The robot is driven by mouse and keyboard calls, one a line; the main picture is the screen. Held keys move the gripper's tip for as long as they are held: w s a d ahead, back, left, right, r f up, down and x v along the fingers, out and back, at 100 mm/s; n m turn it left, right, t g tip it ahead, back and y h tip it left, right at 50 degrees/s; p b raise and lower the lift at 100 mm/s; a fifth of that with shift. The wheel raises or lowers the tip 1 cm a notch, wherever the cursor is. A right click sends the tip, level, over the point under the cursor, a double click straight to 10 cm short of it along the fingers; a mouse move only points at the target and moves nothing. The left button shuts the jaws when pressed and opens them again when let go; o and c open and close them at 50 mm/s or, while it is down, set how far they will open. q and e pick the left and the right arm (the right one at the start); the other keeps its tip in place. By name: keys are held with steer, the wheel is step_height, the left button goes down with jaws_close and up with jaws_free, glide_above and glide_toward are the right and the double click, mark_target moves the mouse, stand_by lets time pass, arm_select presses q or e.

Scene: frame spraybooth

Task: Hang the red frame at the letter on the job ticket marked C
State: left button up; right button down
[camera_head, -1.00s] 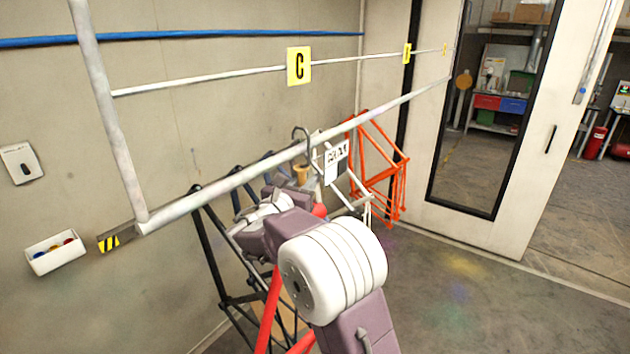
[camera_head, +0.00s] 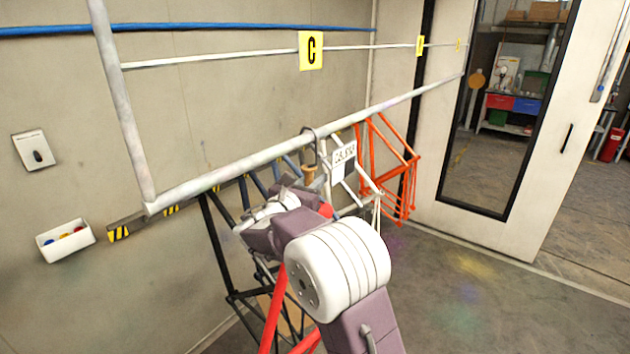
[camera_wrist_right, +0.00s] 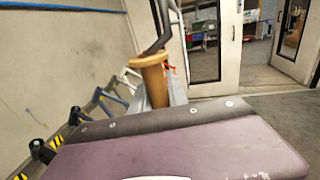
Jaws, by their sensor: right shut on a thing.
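The red frame (camera_head: 275,310) hangs below my right arm, its upper part mostly hidden by the arm. A dark hook (camera_head: 309,140) with a wooden grip (camera_head: 309,174) rises above my right gripper (camera_head: 292,192). The grip (camera_wrist_right: 152,82) and hook (camera_wrist_right: 163,22) also show in the right wrist view. The yellow C tag (camera_head: 311,50) is on the thin bar above. My left gripper is out of view.
A white card (camera_head: 343,158) with small dark marks hangs by a white frame (camera_head: 352,200). An orange frame (camera_head: 388,165) hangs farther along, and a black frame (camera_head: 215,245) nearer. A white bin (camera_head: 65,240) is on the left wall. The floor at right is clear.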

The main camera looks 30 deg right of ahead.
steer(key=c, duration=1.3)
jaws_free()
steer(key=shift+r, duration=0.2)
steer(key=shift+o, duration=0.5)
steer(key=shift+s+a, duration=0.1)
steer(key=shift+s, duration=0.05)
steer(key=shift+f, duration=0.35)
steer(key=shift+s+a+b, duration=0.1)
steer(key=shift+a+b, duration=0.2)
steer(key=shift+b, duration=0.05)
steer(key=b+v, duration=0.1)
steer(key=v, duration=0.3)
steer(key=b+v, duration=0.2)
steer(key=v, duration=0.2)
steer(key=shift+s+a+r, duration=0.2)
steer(key=shift+d, duration=0.1)
steer(key=shift+w, duration=0.1)
